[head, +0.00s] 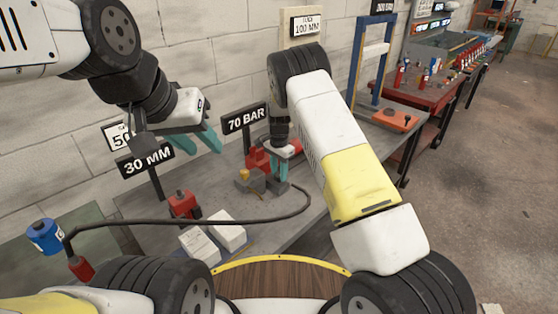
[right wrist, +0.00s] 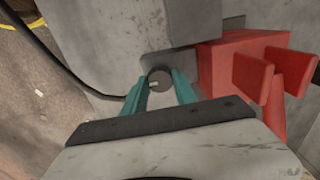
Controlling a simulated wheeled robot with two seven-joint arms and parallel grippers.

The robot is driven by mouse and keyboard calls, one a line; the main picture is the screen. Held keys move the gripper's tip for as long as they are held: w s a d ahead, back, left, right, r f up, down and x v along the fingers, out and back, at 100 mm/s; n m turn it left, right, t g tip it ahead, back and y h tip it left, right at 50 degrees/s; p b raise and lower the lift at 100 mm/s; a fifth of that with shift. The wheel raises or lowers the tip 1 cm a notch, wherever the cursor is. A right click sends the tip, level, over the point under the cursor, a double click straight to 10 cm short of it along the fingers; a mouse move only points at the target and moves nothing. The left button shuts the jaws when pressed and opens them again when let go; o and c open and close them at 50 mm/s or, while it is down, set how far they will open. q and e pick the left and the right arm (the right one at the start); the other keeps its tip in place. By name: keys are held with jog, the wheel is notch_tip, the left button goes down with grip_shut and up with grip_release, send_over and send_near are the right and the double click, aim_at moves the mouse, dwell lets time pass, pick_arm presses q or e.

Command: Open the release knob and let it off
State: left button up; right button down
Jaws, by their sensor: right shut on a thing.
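The release knob (right wrist: 160,80) is a small dark round knob beside a red block (right wrist: 235,75) in the right wrist view. My right gripper (right wrist: 160,90) is shut on it, with one teal finger on each side. In the head view my right gripper (head: 277,178) points down at the red pump unit (head: 258,160) on the bench, and the knob is hidden by the fingers. My left gripper (head: 212,140) hangs above the bench, left of the 70 BAR sign (head: 245,118), with its teal fingers apart and nothing between them.
A black hose (head: 200,221) curves across the grey bench from the pump side to a red fitting (head: 81,268). A small red jack (head: 184,204), two white boxes (head: 228,232) and a 30 MM sign (head: 146,161) stand nearby. A blue frame (head: 358,55) stands behind right.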

jog(key=shift+n, duration=0.3)
jog(key=n, duration=0.3)
jog(key=shift+n, duration=0.4)
jog(key=n, duration=0.3)
jog(key=shift+n, duration=0.3)
jog(key=n, duration=0.3)
jog(key=shift+n, duration=2.5)
jog(key=c, duration=1)
grip_release()
